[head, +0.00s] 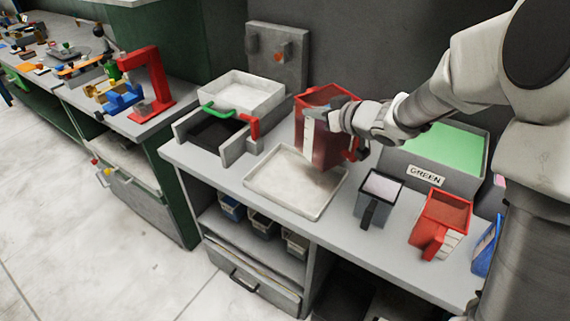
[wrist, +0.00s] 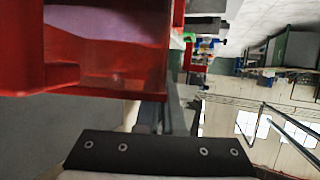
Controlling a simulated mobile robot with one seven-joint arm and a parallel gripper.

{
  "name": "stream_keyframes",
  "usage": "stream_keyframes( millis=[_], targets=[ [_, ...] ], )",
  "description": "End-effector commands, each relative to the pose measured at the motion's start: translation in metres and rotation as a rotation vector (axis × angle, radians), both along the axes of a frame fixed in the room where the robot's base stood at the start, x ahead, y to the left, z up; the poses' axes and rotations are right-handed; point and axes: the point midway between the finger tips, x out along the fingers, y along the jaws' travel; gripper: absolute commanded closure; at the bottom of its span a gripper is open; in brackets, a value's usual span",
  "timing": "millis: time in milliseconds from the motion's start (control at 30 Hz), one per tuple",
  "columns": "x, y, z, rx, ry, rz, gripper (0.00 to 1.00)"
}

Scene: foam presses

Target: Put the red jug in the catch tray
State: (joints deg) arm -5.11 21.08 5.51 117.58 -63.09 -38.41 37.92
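A tall red jug (head: 325,145) with a white strip on its side is over the back right part of the pale catch tray (head: 258,182). It appears larger than the other jugs and seems raised above the tray; its base partly hides the tray's rear edge. My gripper (head: 335,118) reaches in from the right against the jug's upper part and looks shut on it, though the fingertips are partly hidden. In the wrist view the red jug (wrist: 105,78) fills the upper left, with pinkish content inside, and my narrow fingers (wrist: 172,110) are beside its wall.
A second red jug (head: 447,210), a grey jug (head: 381,187) and a blue jug (head: 487,248) stand on the bench to the right. A green-filled bin labelled GREEN (head: 425,178) is behind them. A press with a white box (head: 243,92) and green handle stands left of the tray.

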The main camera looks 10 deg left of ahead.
Motion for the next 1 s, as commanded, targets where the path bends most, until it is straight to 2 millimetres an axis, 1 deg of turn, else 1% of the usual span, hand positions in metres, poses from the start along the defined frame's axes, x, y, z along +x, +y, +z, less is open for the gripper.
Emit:
stream_keyframes(
  millis=[33, 200, 300, 400, 500, 633, 800, 867, 1000],
  targets=[
    [-0.006, 0.015, -0.012, 0.002, 0.002, 0.009, 1.0],
    [-0.02, 0.051, -0.035, 0.001, 0.002, 0.008, 1.0],
    [-0.027, 0.068, -0.046, 0.0, 0.002, 0.006, 1.0],
    [-0.03, 0.079, -0.052, 0.001, 0.001, 0.003, 1.0],
    [-0.032, 0.085, -0.055, 0.0, 0.0, 0.002, 1.0],
    [-0.033, 0.086, -0.062, 0.0, 0.001, 0.002, 1.0],
    [-0.033, 0.086, -0.087, -0.001, 0.002, 0.002, 1.0],
    [-0.032, 0.086, -0.094, 0.0, 0.001, 0.002, 1.0],
    [-0.032, 0.086, -0.094, 0.001, -0.002, 0.001, 1.0]
  ],
)
